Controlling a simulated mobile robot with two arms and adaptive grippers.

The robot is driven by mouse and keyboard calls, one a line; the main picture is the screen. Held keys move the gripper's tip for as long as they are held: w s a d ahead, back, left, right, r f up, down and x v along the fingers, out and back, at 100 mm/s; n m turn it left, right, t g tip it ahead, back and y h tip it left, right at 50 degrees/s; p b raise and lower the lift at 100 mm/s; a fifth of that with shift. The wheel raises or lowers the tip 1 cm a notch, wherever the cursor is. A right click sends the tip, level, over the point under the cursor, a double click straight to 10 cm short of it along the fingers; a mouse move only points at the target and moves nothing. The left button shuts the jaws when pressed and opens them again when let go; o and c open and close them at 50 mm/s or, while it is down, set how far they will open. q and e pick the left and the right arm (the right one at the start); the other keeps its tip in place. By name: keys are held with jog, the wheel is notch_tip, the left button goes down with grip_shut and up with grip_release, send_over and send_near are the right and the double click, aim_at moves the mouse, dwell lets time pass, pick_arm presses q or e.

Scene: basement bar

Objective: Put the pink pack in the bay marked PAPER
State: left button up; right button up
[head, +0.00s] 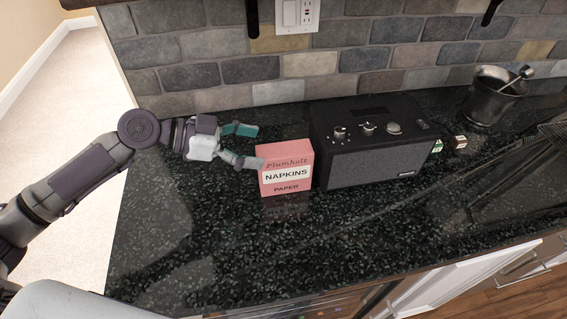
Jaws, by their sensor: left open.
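The pink pack (287,168), labelled "Plumholt NAPKINS PAPER", stands upright on the dark stone counter just left of a black speaker. My left gripper (251,146) is open, just left of the pack. Its nearer finger reaches the pack's left edge; I cannot tell whether it touches. Its other finger, with a teal pad, is farther back. My right gripper is not in view. I see no bay marked PAPER in this view.
The black speaker (372,165) stands close on the pack's right. Small boxes (459,142) and a dark metal bucket (490,98) with a scoop are farther right. A brick wall (200,75) closes off the back. The counter's front left (190,250) is clear.

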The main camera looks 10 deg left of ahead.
aim_at(281, 149)
pick_arm(q)
jog(key=shift+x, duration=0.9)
jog(key=p+x, duration=0.3)
jog(key=x, duration=0.2)
jog(key=shift+w+r, duration=0.1)
jog(key=shift+r, duration=0.05)
jog(key=shift+w+d+f, duration=0.1)
jog(key=shift+d+f, duration=0.15)
jog(key=shift+f, duration=0.05)
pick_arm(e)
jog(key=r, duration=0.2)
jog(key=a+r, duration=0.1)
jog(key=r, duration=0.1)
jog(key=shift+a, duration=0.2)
pick_arm(q)
jog(key=shift+c, duration=0.3)
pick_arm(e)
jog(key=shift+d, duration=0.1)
pick_arm(q)
grip_shut()
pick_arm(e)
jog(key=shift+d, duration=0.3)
